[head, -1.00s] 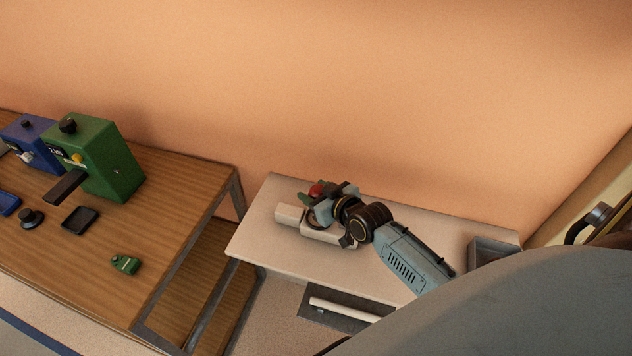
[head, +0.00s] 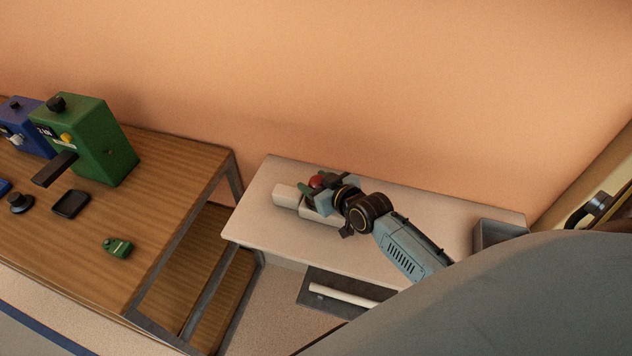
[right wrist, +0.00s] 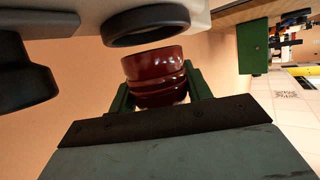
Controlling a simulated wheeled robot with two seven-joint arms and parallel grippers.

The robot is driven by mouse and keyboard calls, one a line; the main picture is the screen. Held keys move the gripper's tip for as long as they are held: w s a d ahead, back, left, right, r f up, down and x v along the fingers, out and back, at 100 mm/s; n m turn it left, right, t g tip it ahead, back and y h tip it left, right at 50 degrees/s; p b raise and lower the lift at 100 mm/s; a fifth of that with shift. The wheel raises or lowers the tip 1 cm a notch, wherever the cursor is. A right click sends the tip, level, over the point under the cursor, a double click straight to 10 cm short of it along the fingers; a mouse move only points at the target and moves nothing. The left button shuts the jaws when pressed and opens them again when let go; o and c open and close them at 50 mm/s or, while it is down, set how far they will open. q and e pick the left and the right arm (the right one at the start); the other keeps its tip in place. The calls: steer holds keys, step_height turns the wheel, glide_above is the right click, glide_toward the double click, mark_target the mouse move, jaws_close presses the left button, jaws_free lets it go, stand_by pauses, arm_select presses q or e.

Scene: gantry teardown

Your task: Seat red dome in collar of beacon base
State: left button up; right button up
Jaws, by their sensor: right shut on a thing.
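The red dome (head: 317,181) is in my right gripper (head: 312,188), above the pale bench at the centre of the head view. In the right wrist view the dome (right wrist: 152,75) sits between the two green fingers of my right gripper (right wrist: 158,88), which is shut on it. The black ring collar (right wrist: 146,24) of the pale beacon base (right wrist: 75,18) is just beyond the dome's free end. Whether they touch I cannot tell. The white base (head: 287,196) shows partly in the head view; my gripper hides its collar. My left gripper is out of view.
A black cylindrical part (right wrist: 24,78) is beside the collar at the wrist view's left. A grey bin (head: 497,234) stands at the bench's right end. A wooden table (head: 160,190) at left carries a green machine (head: 105,145). The bench top (head: 262,215) has free room at left.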

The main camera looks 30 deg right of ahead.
steer(key=shift+f+b, duration=0.5)
steer(key=shift+f, duration=0.3)
steer(key=shift+f, duration=0.35)
stand_by(0.4)
steer(key=o, duration=1)
steer(key=v, duration=1.3)
steer(key=shift+s+r, duration=0.1)
steer(key=shift+s, duration=0.1)
